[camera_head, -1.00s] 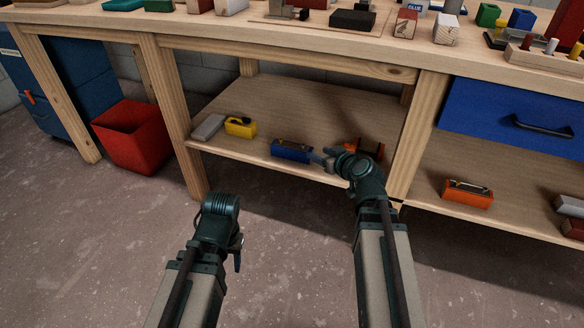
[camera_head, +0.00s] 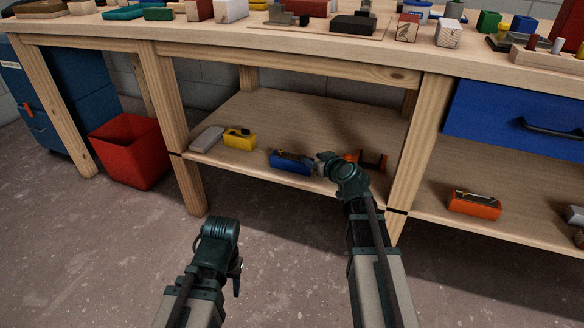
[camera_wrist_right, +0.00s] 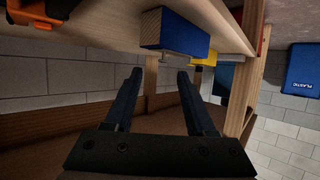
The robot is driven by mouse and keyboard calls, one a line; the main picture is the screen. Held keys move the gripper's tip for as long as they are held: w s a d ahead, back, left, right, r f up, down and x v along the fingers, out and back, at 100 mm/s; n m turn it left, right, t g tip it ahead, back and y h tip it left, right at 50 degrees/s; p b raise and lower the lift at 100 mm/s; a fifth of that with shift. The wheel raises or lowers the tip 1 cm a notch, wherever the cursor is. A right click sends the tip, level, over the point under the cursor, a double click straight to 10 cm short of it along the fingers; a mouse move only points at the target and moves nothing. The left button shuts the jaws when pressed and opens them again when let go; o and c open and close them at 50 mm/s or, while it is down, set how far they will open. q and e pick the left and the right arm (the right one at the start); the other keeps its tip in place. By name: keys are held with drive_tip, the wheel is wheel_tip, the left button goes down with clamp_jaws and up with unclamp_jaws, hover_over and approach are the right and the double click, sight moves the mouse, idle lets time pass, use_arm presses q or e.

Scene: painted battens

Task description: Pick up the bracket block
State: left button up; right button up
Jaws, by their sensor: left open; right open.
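A blue block (camera_head: 291,162) with a dark metal piece on top lies near the front edge of the lower shelf. I take it for the bracket block, though the views do not settle this. It also shows in the right wrist view (camera_wrist_right: 178,34), with a pale wooden end, just beyond the fingertips. My right gripper (camera_head: 318,163) is at its right end, partly hidden by my wrist. In the right wrist view my right gripper (camera_wrist_right: 160,75) is open with nothing between its fingers. My left gripper (camera_head: 239,268) is open, low over the floor, away from the shelf.
A yellow block (camera_head: 240,139) and a grey block (camera_head: 207,139) lie left on the lower shelf (camera_head: 290,115). An orange piece (camera_head: 374,160) sits right, beside a table leg (camera_head: 405,170). An orange block (camera_head: 474,203) lies further right. The tabletop (camera_head: 290,45) overhangs the shelf.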

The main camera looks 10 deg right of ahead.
sight(292, 163)
drive_tip(key=shift+a+b+x, duration=0.2)
drive_tip(key=shift+b+x, duration=0.9)
drive_tip(key=shift+x, duration=1.7)
drive_tip(key=shift+s, duration=0.15)
clamp_jaws()
